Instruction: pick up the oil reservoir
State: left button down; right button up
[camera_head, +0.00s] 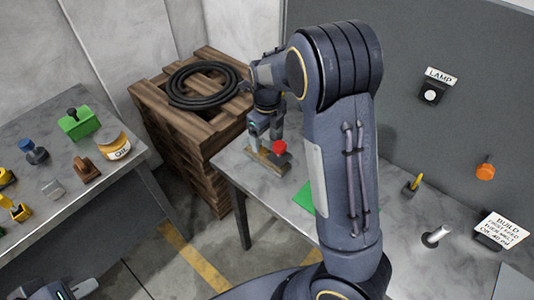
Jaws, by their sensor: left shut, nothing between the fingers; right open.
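The oil reservoir (113,143), a round amber jar with a white OIL label, stands upright on the left metal table near its right edge. My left gripper (76,290) shows only in part at the bottom left edge, below and apart from that table; it is shut and holds nothing visible. My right arm crosses the middle of the view. My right gripper (264,146) is open over the far left corner of the right table, close to a brown bar with a red knob (279,147); whether they touch is unclear.
Near the reservoir on the left table (75,203) are a green block (78,123), a brown block (86,169), a blue-topped part (33,152) and yellow parts. A wooden crate stack (190,118) with a black hose coil (203,84) stands between the tables.

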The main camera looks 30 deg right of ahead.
aim_at(267, 149)
notch_tip(267, 149, down, 5)
jog(key=shift+r+p, duration=0.1)
jog(key=shift+p, duration=0.25)
jog(key=c, duration=1.3)
jog(key=shift+w, duration=0.1)
